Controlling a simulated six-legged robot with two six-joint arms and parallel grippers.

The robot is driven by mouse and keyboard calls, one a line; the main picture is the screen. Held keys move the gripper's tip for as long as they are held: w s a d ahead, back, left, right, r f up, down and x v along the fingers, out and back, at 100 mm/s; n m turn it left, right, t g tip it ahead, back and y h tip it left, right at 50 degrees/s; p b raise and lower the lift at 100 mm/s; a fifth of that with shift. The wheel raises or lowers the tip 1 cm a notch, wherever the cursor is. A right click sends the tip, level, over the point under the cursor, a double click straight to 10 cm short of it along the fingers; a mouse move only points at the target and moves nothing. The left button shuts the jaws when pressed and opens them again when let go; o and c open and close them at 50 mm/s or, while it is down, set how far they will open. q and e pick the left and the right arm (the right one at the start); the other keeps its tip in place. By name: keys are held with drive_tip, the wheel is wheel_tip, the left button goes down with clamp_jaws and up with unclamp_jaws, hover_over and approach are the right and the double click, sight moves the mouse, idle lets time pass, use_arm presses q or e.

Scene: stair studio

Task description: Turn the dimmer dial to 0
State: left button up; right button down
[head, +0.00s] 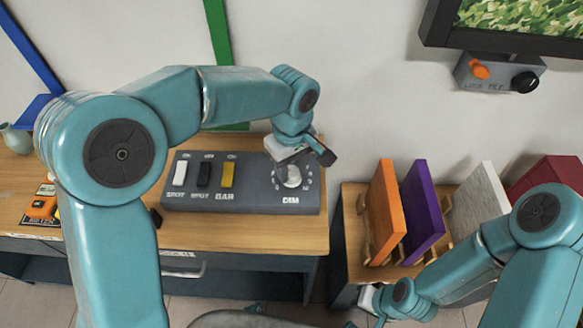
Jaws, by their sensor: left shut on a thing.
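The dimmer dial (291,179) is a light round knob marked DIM at the right end of a dark grey control panel (252,199) on the wooden desk. Marks ring the dial, but they are too small to read, and I cannot tell its setting. My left gripper (292,166) reaches down from above and is shut on the dial; its body hides the dial's far side. My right gripper (372,303) is low in the view, right of the desk and away from the panel; its fingers are too unclear to tell open from shut.
White (180,173), black (204,174) and yellow (227,175) switches stand left on the panel. An orange board (385,212) and a purple board (422,208) stand in a rack at right. A wall box with knobs (500,76) hangs below a screen.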

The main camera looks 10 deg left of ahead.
sight(291, 171)
use_arm(q)
drive_tip(key=n+b, duration=0.1)
drive_tip(key=n, duration=0.4)
drive_tip(key=shift+r+n, duration=0.1)
drive_tip(key=shift+n, duration=0.2)
drive_tip(key=n+b, duration=0.1)
drive_tip(key=n, duration=0.4)
drive_tip(key=shift+r, duration=0.1)
drive_tip(key=shift+w+n, duration=0.1)
drive_tip(key=shift+n, duration=0.2)
drive_tip(key=o, duration=1)
drive_tip(key=shift+o, duration=0.2)
wheel_tip(291, 171, up, 16)
drive_tip(key=p, duration=0.2)
drive_tip(key=shift+r+p, duration=0.15)
drive_tip(key=shift+p, duration=0.2)
